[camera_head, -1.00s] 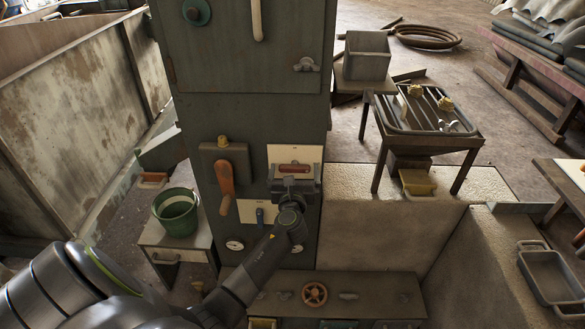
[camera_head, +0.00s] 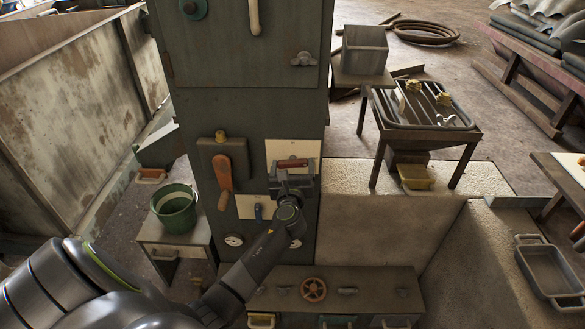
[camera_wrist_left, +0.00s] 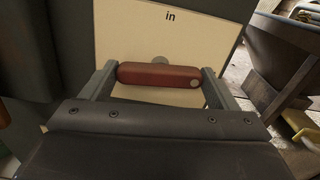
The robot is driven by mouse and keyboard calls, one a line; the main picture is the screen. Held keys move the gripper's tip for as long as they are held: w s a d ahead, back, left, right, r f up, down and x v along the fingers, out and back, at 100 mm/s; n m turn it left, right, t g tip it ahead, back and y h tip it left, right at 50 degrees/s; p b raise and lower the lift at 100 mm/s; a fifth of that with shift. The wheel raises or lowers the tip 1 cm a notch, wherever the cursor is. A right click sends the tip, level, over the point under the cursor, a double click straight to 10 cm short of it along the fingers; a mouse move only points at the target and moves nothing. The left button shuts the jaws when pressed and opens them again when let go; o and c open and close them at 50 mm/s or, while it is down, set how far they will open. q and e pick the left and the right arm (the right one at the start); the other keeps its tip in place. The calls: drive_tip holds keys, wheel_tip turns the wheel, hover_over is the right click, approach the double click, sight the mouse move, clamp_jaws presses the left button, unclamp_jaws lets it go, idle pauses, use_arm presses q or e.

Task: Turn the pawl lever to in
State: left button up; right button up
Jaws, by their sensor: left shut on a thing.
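The pawl lever (camera_head: 292,163) is a small red bar on a pale plate (camera_head: 308,150) on the front of the green-grey cabinet. In the left wrist view the lever (camera_wrist_left: 150,74) lies nearly level across its plate (camera_wrist_left: 125,35), below the word "in". A round grey pivot shows just above it. My left gripper (camera_head: 293,171) is at the plate, its two fingers (camera_wrist_left: 160,82) at the lever's two ends, shut on it. My right gripper is out of view.
A bench with a red handwheel (camera_head: 314,290) is below. A green bucket (camera_head: 174,209) stands left, a rack table (camera_head: 425,128) right.

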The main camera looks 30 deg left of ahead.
use_arm(q)
drive_tip(key=n+b, duration=0.1)
drive_tip(key=n, duration=0.4)
drive_tip(key=shift+f+b, duration=0.1)
drive_tip(key=shift+b, duration=0.25)
drive_tip(key=n+b, duration=0.2)
drive_tip(key=n, duration=0.4)
drive_tip(key=shift+n+b, duration=0.3)
drive_tip(key=shift+b, duration=0.05)
drive_tip(key=shift+n, duration=0.4)
drive_tip(key=shift+n+b, duration=0.7)
drive_tip(key=shift+n, duration=0.9)
drive_tip(key=shift+n+b, duration=0.35)
drive_tip(key=shift+n, duration=0.05)
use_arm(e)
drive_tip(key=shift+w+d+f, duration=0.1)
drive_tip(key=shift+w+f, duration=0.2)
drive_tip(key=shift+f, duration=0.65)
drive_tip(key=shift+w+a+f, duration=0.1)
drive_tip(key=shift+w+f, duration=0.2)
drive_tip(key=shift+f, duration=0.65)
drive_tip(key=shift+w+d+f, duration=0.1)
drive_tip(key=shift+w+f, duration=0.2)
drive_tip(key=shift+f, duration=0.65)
